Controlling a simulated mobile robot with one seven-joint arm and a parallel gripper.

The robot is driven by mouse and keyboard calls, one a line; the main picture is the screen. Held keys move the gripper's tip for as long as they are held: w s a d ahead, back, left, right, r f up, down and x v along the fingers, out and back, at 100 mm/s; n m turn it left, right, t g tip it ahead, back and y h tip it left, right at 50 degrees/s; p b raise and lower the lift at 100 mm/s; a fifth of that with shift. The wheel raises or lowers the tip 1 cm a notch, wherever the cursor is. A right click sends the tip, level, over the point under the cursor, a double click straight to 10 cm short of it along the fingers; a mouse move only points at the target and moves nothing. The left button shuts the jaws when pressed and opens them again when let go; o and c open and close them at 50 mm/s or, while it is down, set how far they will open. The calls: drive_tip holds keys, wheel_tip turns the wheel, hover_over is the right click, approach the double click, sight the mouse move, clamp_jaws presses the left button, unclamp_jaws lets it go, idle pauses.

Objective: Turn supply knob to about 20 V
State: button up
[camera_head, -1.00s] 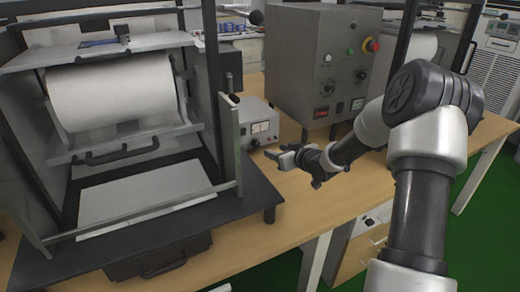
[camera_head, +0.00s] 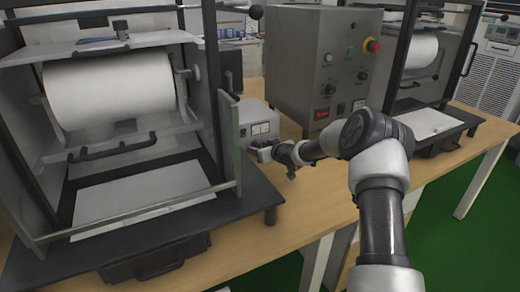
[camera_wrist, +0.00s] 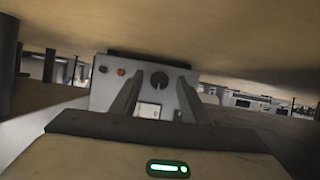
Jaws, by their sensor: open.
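The supply is a small light-grey box (camera_head: 258,112) on the bench, with a white meter (camera_head: 262,128) on its front. In the wrist view the supply front (camera_wrist: 185,92) appears upside down. It has a dark round knob (camera_wrist: 159,81), red and dark terminals to the left, and the meter (camera_wrist: 149,111) below. My gripper (camera_head: 264,151) is just in front of the lower part of the supply and hides the knob in the head view. In the wrist view my open fingers (camera_wrist: 159,78) are apart, one on each side of the knob in the picture. Contact cannot be told. The meter reading is too small to read.
A large roller machine (camera_head: 232,150) with a dark base stands left of the supply. A tall grey control cabinet (camera_head: 310,65) with a red button stands to the right. The wooden bench (camera_head: 315,205) is clear in front. A second roller machine (camera_head: 430,122) is further right.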

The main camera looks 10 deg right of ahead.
drive_tip(key=c, duration=1.1)
drive_tip(key=shift+o, duration=0.2)
drive_tip(key=shift+r, duration=0.1)
drive_tip(key=shift+p, duration=0.55)
